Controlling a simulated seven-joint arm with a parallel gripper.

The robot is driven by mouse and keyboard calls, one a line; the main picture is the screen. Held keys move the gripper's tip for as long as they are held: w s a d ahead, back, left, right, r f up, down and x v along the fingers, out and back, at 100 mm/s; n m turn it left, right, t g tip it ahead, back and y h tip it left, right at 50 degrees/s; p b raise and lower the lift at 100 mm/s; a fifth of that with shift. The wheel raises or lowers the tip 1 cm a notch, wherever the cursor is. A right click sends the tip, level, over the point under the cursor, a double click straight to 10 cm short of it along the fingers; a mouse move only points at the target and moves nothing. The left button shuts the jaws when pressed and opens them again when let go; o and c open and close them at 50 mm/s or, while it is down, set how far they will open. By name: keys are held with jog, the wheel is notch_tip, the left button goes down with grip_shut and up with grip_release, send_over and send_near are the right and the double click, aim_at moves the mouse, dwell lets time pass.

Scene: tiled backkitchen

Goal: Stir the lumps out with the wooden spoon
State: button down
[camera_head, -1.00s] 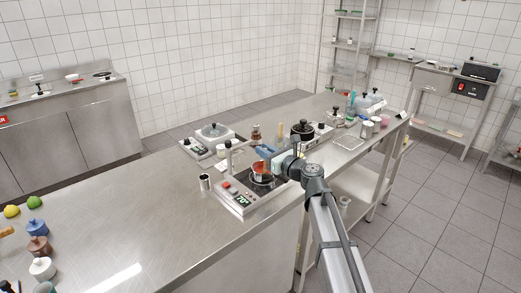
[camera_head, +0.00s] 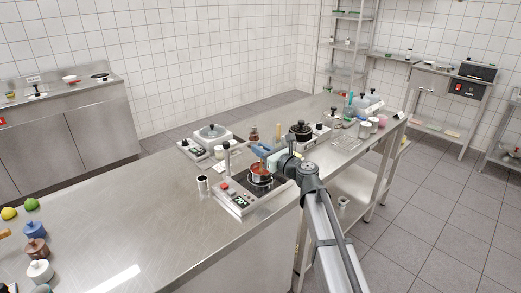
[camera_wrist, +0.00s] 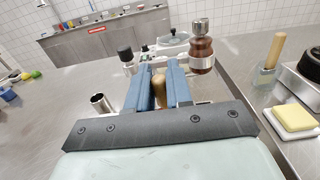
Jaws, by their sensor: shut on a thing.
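My gripper (camera_head: 263,152) is shut on the wooden spoon and stands over the red pot (camera_head: 261,178). In the wrist view the spoon's rounded wooden handle (camera_wrist: 160,90) shows between the blue fingers of my gripper (camera_wrist: 162,86). The pot has reddish contents and sits on a hot plate (camera_head: 237,203) with a lit display. The spoon's lower end is hidden, so I cannot tell how deep it reaches. Any lumps are too small to make out.
A steel cup (camera_head: 203,184) stands left of the hot plate. A brown mill (camera_wrist: 201,50), a yellow sponge (camera_wrist: 294,118) and a black pot (camera_head: 300,131) are near. A lidded pan (camera_head: 213,132) is behind. The counter's left part is mostly clear.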

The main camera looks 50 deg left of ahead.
jog(key=shift+r, duration=2.25)
jog(key=shift+r, duration=0.1)
jog(key=shift+r, duration=0.9)
